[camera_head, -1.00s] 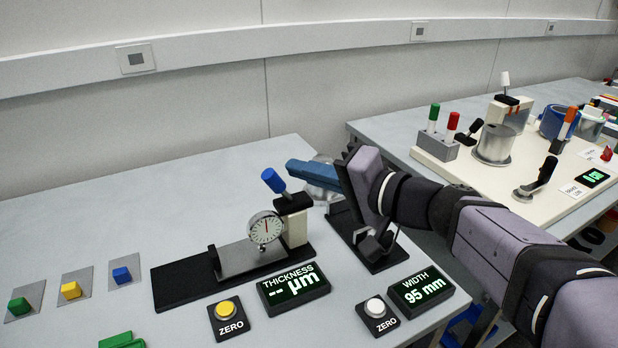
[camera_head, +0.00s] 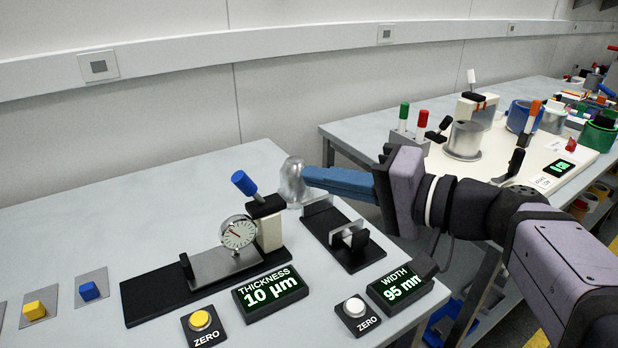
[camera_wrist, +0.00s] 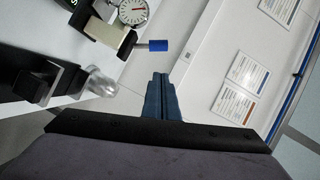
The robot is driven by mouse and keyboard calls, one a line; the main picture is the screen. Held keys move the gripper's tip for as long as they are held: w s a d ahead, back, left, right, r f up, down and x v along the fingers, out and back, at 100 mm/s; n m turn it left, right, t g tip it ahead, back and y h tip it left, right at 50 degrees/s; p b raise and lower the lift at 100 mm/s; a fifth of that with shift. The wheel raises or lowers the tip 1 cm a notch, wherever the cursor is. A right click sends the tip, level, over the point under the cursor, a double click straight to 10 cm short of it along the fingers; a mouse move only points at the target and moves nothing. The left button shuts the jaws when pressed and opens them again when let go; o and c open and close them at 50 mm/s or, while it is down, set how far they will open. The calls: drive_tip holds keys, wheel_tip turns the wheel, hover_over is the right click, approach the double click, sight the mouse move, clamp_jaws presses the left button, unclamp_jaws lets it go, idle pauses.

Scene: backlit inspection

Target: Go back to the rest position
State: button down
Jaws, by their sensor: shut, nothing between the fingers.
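My gripper (camera_head: 308,178) has blue fingers, shut and empty. In the head view it points left, raised above the back right part of the near table, with its tips overlapping a clear, shiny rounded object (camera_head: 292,186). I cannot tell whether they touch. In the wrist view the shut fingers (camera_wrist: 160,80) point toward the wall, and the clear object (camera_wrist: 101,83) shows to their left, apart from them. My arm reaches in from the right.
A thickness gauge (camera_head: 238,232) with a blue-handled lever (camera_head: 244,183) stands left of my gripper; its display (camera_head: 270,294) reads 10 µm. A black width fixture (camera_head: 345,250) lies below my gripper; its display (camera_head: 398,284) reads 95 mm. A crowded second table (camera_head: 350,128) stands behind right.

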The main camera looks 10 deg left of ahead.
idle(0.4)
drive_tip(key=s+d+f+n+g+h, duration=0.1)
drive_tip(key=d+f+h, duration=0.4)
drive_tip(key=d, duration=0.4)
drive_tip(key=d+f+n+g+h+b, duration=0.1)
drive_tip(key=d+f+n+h, duration=0.1)
drive_tip(key=d+f+h, duration=0.35)
drive_tip(key=s+d+f+n+g+h, duration=0.1)
drive_tip(key=d+f+h, duration=0.2)
drive_tip(key=d+f, duration=0.55)
drive_tip(key=s+f+m+g+h+p, duration=0.1)
drive_tip(key=s+f+m, duration=0.1)
drive_tip(key=s+f, duration=0.6)
drive_tip(key=s+f+m+g+h, duration=0.1)
drive_tip(key=s+f+m+g, duration=0.15)
drive_tip(key=f, duration=0.95)
wheel_tip(320, 180, up, 26)
drive_tip(key=p, duration=2.5)
drive_tip(key=shift+s+d+f+n+t, duration=0.15)
drive_tip(key=shift+s+d+n+t, duration=0.2)
drive_tip(key=shift+n, duration=0.1)
